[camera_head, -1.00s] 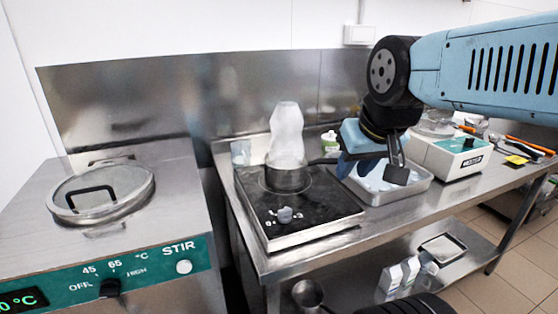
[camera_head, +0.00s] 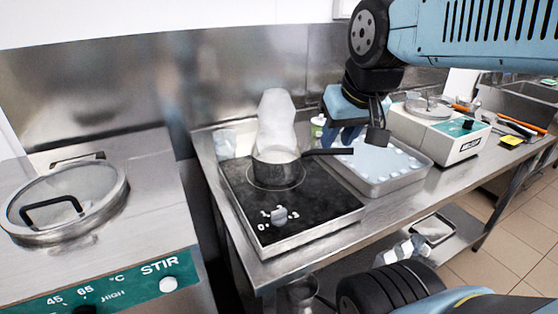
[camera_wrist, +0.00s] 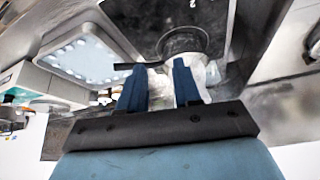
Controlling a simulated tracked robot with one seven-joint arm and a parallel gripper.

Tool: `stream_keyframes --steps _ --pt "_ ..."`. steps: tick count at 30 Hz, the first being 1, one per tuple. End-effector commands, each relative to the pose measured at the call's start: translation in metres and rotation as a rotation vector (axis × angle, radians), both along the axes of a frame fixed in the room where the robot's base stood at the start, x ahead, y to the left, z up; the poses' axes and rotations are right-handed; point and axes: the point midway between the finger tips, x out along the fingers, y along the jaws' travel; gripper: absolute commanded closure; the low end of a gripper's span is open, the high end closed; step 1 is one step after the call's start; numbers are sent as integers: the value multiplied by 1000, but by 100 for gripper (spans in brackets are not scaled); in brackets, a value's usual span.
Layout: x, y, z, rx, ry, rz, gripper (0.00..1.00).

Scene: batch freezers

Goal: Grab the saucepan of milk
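The saucepan (camera_head: 277,172) is a small metal pan on the black hot plate (camera_head: 318,203) in the head view, with pale contents. Its dark handle (camera_head: 330,151) points right, toward the tray. A white, translucent plume (camera_head: 276,120) stands over the pan. My gripper (camera_head: 352,135) is above and behind the handle's outer part, apparently not touching it. In the wrist view my gripper (camera_wrist: 160,66) has two blue fingers spread apart with nothing held. The handle (camera_wrist: 125,66) runs just beyond the fingertips. The pan there is partly hidden by the fingers and plume.
A metal tray (camera_head: 425,176) with white pieces sits right of the hot plate. A white appliance (camera_head: 440,143) stands beyond it. A batch freezer with a round lid (camera_head: 65,200) is at left. A steel wall backs the bench (camera_head: 225,195).

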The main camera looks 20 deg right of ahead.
Motion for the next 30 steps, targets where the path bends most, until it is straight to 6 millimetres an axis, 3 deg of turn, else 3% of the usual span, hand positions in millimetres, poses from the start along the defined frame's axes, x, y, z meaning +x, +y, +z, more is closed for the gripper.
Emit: stream_keyframes --steps 15,30 --pt "96 -12 5 63 196 -41 67" --pt "198 -23 -28 89 388 -98 67"
